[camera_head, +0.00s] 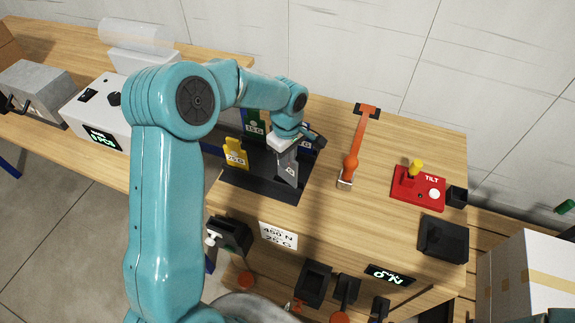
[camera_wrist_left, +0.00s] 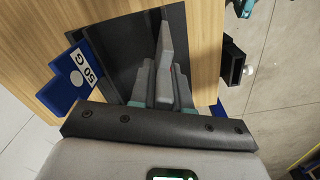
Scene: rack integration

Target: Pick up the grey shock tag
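The grey shock tag (camera_head: 288,168) stands upright in the dark rack (camera_head: 262,184) on the wooden bench. My left gripper (camera_head: 286,150) is over it from above, at its top. In the left wrist view the grey tag (camera_wrist_left: 166,58) rises between the two fingers of my left gripper (camera_wrist_left: 164,88). The fingers are close on both sides of it, but I cannot tell whether they press on it. My right gripper is not in view.
A yellow tag (camera_head: 235,154), a green tag (camera_head: 255,127) and a blue tag (camera_wrist_left: 68,78) stand close by in the rack. An orange hammer-like tool (camera_head: 354,150) and a red TILT box (camera_head: 418,188) lie to the right. Bare bench lies between them.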

